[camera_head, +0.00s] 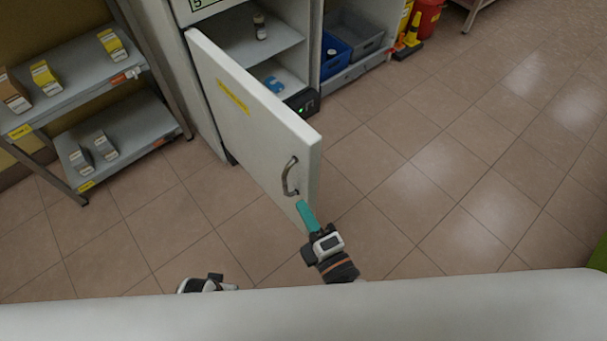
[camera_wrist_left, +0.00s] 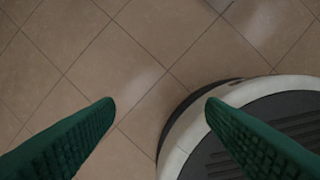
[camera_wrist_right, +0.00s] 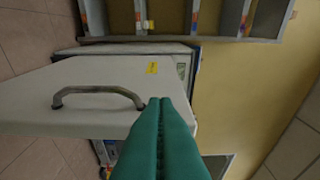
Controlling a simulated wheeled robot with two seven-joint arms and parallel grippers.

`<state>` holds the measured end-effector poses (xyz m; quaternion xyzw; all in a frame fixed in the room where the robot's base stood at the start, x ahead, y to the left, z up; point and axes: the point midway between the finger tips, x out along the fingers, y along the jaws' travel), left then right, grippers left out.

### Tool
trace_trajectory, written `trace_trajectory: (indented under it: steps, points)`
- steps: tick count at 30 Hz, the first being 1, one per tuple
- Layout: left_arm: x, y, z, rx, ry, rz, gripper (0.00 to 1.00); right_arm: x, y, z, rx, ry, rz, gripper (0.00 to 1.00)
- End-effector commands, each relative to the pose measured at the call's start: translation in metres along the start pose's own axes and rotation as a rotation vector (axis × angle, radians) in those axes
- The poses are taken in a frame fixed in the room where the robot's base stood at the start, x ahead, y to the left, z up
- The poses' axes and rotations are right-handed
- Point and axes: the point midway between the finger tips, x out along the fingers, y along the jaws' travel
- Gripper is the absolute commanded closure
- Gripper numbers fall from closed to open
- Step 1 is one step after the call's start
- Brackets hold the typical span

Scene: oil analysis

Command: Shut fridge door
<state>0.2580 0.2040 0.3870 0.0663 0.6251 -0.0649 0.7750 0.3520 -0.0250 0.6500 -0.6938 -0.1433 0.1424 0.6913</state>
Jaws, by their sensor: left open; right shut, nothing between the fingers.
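The white fridge door (camera_head: 250,125) stands wide open in the head view, swung out toward me, with a yellow label and a curved metal handle (camera_head: 290,176) near its free edge. The handle also shows in the right wrist view (camera_wrist_right: 98,94). My right gripper (camera_head: 303,206) is shut and empty, its teal fingers close to the door's free edge just below the handle; I cannot tell if they touch. The fridge interior (camera_head: 262,40) shows shelves with a small bottle. My left gripper (camera_wrist_left: 157,102) is open and empty above the floor, away from the door.
A shelf rack (camera_head: 70,85) with yellow and grey boxes stands left of the fridge.

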Motion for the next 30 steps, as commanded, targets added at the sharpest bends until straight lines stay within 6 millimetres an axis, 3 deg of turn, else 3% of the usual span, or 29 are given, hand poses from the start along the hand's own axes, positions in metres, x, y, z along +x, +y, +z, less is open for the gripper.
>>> trace_trajectory:
  steps: [5,16,24,30]
  points:
    - [0.000,0.000,-0.001,0.000,0.001,0.000,0.36,0.023,-0.003,-0.001,-0.003,0.000,-0.006,1.00]
    - [-0.004,0.000,0.003,0.000,-0.005,0.000,0.36,0.101,-0.002,0.000,0.000,-0.001,-0.005,1.00]
    - [0.017,-0.001,-0.015,0.003,0.013,-0.002,0.36,0.106,-0.002,-0.033,0.000,0.000,0.000,1.00]
    - [0.022,-0.001,-0.019,0.003,0.014,-0.002,0.36,0.108,-0.001,-0.039,0.003,0.000,0.000,1.00]
